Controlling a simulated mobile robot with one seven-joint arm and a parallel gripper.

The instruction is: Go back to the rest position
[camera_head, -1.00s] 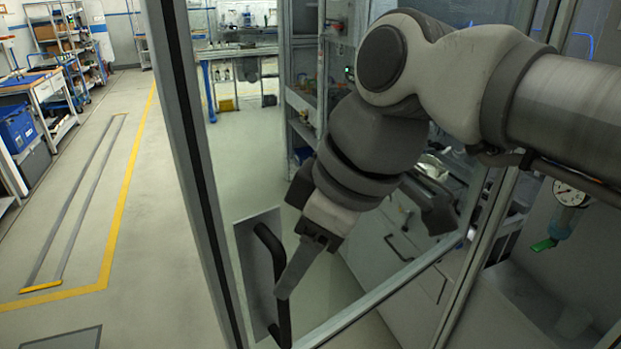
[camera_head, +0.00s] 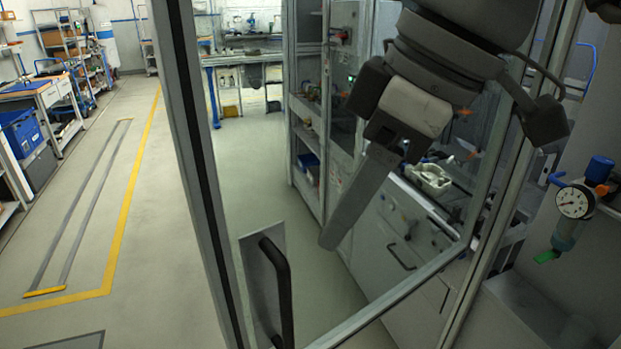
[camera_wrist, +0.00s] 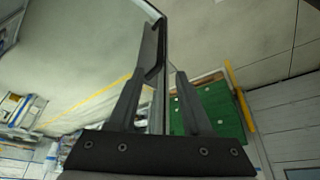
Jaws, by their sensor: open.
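My gripper (camera_head: 330,238) hangs in front of the glass door (camera_head: 212,200), its fingers pointing down and to the left. It is right of and above the dark door handle (camera_head: 283,305), with a visible gap in the head view. In the wrist view the two fingers (camera_wrist: 160,76) are apart. The door's edge and handle (camera_wrist: 152,62) appear beyond and between them, and I see nothing clearly gripped. In the head view one finger hides the other.
A pressure gauge (camera_head: 574,203) with a blue knob is at the right, near my arm. A grey cabinet (camera_head: 385,240) stands behind the glass. Shelves and a workbench (camera_head: 38,90) line the far left. The floor (camera_head: 150,215) left of the door frame is clear.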

